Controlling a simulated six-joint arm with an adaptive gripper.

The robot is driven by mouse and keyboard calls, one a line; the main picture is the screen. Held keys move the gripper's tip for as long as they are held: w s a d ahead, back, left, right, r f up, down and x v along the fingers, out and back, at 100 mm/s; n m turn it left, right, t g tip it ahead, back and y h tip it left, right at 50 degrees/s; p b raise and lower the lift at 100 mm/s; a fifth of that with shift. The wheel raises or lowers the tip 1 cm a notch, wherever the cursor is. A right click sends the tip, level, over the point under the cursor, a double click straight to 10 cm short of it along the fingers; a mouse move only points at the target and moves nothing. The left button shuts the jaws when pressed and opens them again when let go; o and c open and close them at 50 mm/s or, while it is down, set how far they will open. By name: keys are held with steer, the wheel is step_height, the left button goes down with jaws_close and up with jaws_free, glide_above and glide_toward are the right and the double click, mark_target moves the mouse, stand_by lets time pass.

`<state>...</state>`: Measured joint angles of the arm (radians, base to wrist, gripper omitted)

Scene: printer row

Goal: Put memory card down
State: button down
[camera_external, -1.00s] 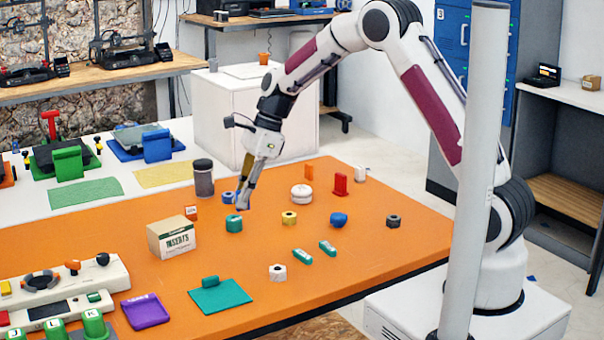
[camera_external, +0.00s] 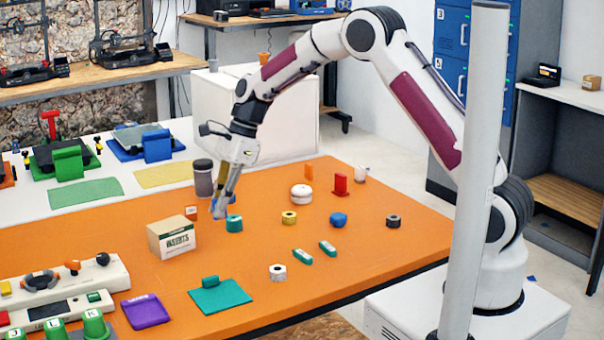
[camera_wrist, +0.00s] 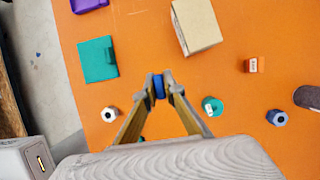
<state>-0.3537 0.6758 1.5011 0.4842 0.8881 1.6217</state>
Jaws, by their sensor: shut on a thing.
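My gripper (camera_external: 218,210) is shut on a small blue piece, which I take to be the memory card (camera_wrist: 158,87). Only a narrow blue face shows between the fingertips in the wrist view. In the external view the gripper hangs over the orange table, just left of the teal spool (camera_external: 234,224) and right of the cardboard inserts box (camera_external: 171,238). I cannot tell the exact gap between the card and the table.
A blue spool (camera_wrist: 277,118), a small red-and-white block (camera_wrist: 252,65) and a dark jar (camera_external: 203,180) stand near my gripper. A teal mat (camera_external: 228,297) and purple tray (camera_external: 147,311) lie toward the front. Bare orange surface lies between box and mat.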

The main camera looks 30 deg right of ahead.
glide_toward(167, 229)
steer(key=s, duration=0.4)
steer(key=w+a+r+m, duration=0.1)
steer(key=m, duration=0.1)
steer(key=w+a+r+m+t, duration=0.1)
steer(key=w+r+m, duration=0.1)
steer(key=shift+w+a+t, duration=0.1)
steer(key=shift+a+t, duration=0.05)
steer(key=shift+t, duration=0.15)
steer(key=shift+f, duration=0.1)
steer(key=shift+f, duration=1.3)
steer(key=shift+f, duration=2.7)
steer(key=shift+f, duration=0.15)
